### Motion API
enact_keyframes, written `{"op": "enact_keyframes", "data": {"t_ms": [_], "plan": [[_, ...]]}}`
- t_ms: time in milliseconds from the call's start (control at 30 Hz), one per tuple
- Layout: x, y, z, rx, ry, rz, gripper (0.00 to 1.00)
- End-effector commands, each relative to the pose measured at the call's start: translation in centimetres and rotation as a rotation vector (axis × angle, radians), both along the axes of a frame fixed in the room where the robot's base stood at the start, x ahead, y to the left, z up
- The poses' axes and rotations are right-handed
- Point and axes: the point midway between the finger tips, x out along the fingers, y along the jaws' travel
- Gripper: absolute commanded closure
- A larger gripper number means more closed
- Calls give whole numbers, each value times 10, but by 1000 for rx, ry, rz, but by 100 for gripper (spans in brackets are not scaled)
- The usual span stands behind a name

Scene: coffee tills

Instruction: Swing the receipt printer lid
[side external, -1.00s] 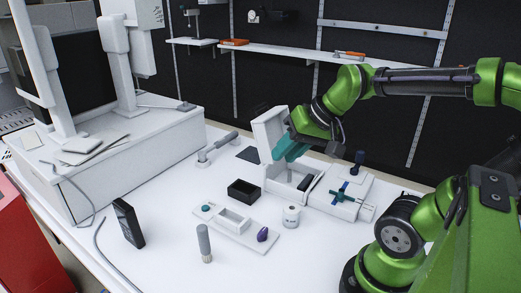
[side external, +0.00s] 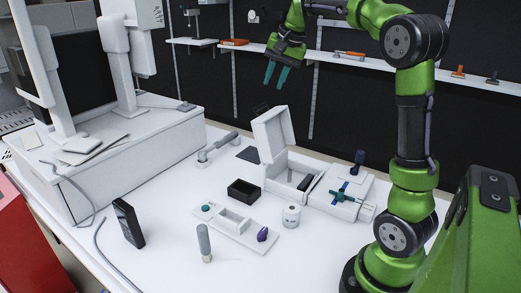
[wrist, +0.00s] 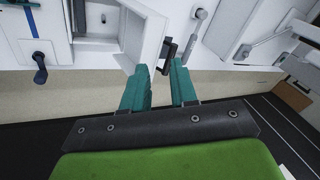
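The receipt printer is a white box (side external: 289,184) in the middle of the table. Its white lid (side external: 273,136) stands raised, hinged at the box's back left, and the inside of the box shows with a dark block in it. My gripper (side external: 277,76) is up in the air above and behind the lid, apart from it, with its teal fingers pointing down. In the wrist view the two teal fingers (wrist: 161,91) are spread with nothing between them, and the raised lid (wrist: 138,38) is just beyond them.
A black open box (side external: 243,190), a white tray (side external: 228,228) with small parts, and a white roll (side external: 291,216) stand in front of the printer. A shelf (side external: 290,53) runs along the wall behind.

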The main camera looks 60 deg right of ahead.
Motion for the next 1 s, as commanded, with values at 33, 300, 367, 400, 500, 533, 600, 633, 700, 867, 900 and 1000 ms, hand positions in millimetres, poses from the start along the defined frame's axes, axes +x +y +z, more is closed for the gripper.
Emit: {"op": "enact_keyframes", "data": {"t_ms": [33, 300, 367, 400, 500, 533, 600, 633, 700, 867, 900, 1000], "plan": [[8, -22, 5, 11, 18, -66, 73], [22, -68, 40, 84, 58, -326, 73], [23, -64, 52, 100, 52, -356, 73], [23, -60, 61, 111, 43, -372, 73], [20, -50, 68, 152, 49, -401, 73], [19, -49, 66, 162, 54, -405, 73], [20, -46, 64, 173, 58, -409, 73], [20, -46, 62, 175, 59, -409, 73], [22, -46, 55, 174, 60, -408, 73], [30, -46, 29, 174, 62, -407, 73], [33, -45, 21, 175, 61, -406, 73], [40, -45, -1, 174, 62, -406, 73]]}}
